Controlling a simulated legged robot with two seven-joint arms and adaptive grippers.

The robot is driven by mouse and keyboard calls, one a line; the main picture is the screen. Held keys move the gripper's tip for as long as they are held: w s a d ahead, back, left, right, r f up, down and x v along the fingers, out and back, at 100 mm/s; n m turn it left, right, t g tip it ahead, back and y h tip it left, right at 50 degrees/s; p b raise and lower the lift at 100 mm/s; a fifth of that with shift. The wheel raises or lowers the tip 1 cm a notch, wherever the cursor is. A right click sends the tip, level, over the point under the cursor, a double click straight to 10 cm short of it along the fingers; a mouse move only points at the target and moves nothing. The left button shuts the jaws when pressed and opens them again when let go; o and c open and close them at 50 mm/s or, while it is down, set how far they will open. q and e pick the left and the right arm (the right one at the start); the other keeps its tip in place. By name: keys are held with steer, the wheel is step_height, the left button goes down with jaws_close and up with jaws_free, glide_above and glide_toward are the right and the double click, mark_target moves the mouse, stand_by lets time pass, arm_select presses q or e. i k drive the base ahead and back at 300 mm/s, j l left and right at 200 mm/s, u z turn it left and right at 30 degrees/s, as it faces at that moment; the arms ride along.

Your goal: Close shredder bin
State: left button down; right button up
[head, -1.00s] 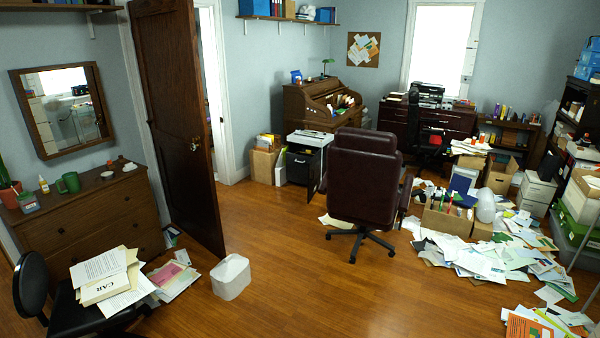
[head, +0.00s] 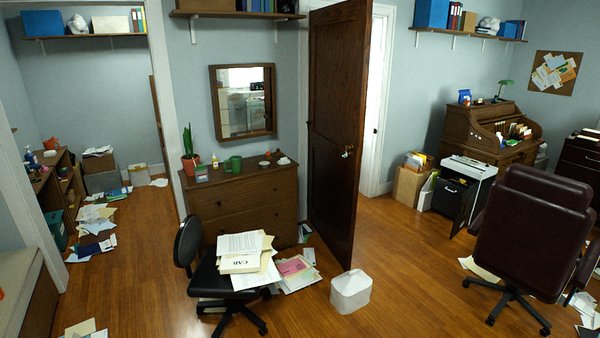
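The shredder (head: 472,166) stands against the back wall, right of the doorway in the head view. It has a white top and a black lower bin (head: 449,195). A dark panel (head: 465,206) juts out at its front right, so the bin looks open, though the detail is small. Neither of my grippers shows in this view.
A dark red office chair (head: 530,215) stands right of the shredder and nearer to me. A box of folders (head: 411,184) is left of it. The floor between is mostly clear.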

mark_target(445, 196)
steer(key=i+l+u, duration=0.1)
steer(key=u, duration=1.7)
steer(key=i+l+u, duration=0.1)
steer(key=l+u, duration=0.15)
steer(key=l, duration=0.4)
steer(key=l+u, duration=0.25)
steer(key=l, duration=0.45)
steer(key=i, duration=0.05)
